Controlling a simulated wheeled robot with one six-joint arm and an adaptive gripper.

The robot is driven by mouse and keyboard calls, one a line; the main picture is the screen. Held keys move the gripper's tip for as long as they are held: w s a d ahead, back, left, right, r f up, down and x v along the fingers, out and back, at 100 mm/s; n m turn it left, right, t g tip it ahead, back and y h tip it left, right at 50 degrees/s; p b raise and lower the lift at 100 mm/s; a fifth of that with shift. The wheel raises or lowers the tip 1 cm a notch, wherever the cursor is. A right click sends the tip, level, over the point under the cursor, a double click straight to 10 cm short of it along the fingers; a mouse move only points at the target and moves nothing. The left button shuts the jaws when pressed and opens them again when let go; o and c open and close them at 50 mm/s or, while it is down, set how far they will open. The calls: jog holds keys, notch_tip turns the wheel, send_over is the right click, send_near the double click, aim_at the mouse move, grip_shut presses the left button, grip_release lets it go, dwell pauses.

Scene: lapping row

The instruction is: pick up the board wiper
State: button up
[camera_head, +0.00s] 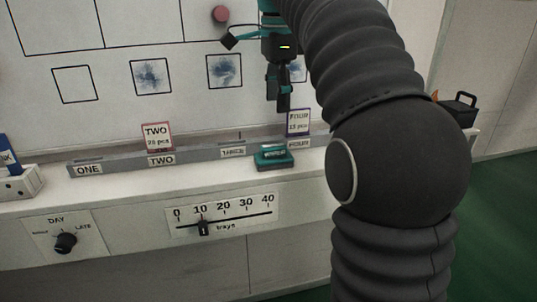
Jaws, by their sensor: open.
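The board wiper (274,158) looks like a small teal block with a darker top and a light label. It rests on the white ledge, in front of the grey rail between the THREE and FOUR labels. My gripper (282,103) hangs pointing down above the wiper and appears apart from it. It is open, with nothing visible between its fingers. The gap between the fingers is hard to make out from this side.
A whiteboard with smudged squares stands behind. A slider panel (222,215) and a DAY knob (66,243) are on the front face. A black box (459,108) sits at right.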

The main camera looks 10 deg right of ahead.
aim_at(274, 145)
notch_tip(274, 145, down, 8)
jog(key=shift+w+f, duration=0.15)
jog(key=shift+w+a+f+b, duration=0.1)
jog(key=shift+f+b, duration=0.1)
jog(key=shift+f, duration=0.7)
jog(key=shift+s+a+f+b, duration=0.1)
jog(key=shift+f+b, duration=0.15)
jog(key=shift+f, duration=0.65)
jog(key=shift+w+a+f+b, duration=0.1)
jog(key=shift+f+b, duration=0.1)
jog(key=shift+f, duration=0.7)
jog(key=c, duration=0.9)
